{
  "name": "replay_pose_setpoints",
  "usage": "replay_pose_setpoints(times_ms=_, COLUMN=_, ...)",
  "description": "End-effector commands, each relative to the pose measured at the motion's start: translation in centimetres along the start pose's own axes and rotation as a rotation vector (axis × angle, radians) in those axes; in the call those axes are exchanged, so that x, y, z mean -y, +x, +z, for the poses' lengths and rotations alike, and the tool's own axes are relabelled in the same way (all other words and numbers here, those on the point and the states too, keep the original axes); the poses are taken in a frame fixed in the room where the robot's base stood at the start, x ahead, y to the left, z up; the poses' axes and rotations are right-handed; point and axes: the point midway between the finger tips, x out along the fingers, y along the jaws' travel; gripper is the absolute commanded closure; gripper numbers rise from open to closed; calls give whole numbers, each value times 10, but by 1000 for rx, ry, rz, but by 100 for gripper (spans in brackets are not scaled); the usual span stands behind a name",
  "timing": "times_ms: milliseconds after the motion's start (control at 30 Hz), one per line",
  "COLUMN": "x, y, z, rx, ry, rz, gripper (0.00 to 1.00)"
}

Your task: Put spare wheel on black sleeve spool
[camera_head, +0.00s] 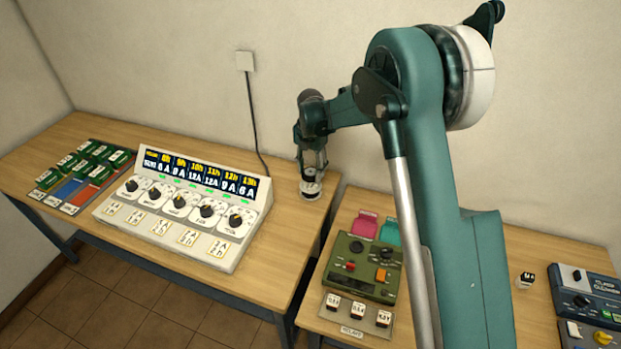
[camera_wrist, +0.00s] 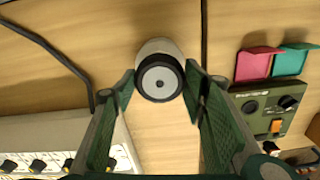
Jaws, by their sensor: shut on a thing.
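My gripper (camera_head: 311,170) points down near the right end of the left table. In the wrist view, my gripper (camera_wrist: 160,77) has its fingers on both sides of a round piece with a black rim and grey hub, which looks like the spare wheel (camera_wrist: 160,83). The gripper is shut on it. A pale cylinder, possibly the spool (camera_wrist: 158,47), shows just behind the wheel. In the head view a small dark and pale stack (camera_head: 311,191) stands under the fingertips. I cannot tell whether wheel and cylinder touch. No black sleeve is clearly visible.
A sloped control panel (camera_head: 185,210) with several knobs stands left of the gripper. A black cable (camera_head: 254,115) runs down the wall behind. Across a gap between tables, a green device (camera_head: 362,268) and pink and teal holders (camera_head: 364,225) stand on the right table (camera_head: 455,290).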

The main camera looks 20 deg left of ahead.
Motion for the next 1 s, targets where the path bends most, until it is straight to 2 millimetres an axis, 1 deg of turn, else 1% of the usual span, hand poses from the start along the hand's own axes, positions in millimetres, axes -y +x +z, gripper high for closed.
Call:
replay_pose_setpoints(times_ms=167, x=0, y=0, z=0, rx=0, ry=0, rz=0, gripper=72)
replay_pose_setpoints(times_ms=267, x=0, y=5, z=0, rx=0, ry=0, rz=0, gripper=72)
replay_pose_setpoints(times_ms=500, x=0, y=29, z=0, rx=0, ry=0, rz=0, gripper=72)
replay_pose_setpoints(times_ms=600, x=0, y=36, z=0, rx=0, ry=0, rz=0, gripper=72)
replay_pose_setpoints(times_ms=1000, x=0, y=39, z=0, rx=0, ry=0, rz=0, gripper=72)
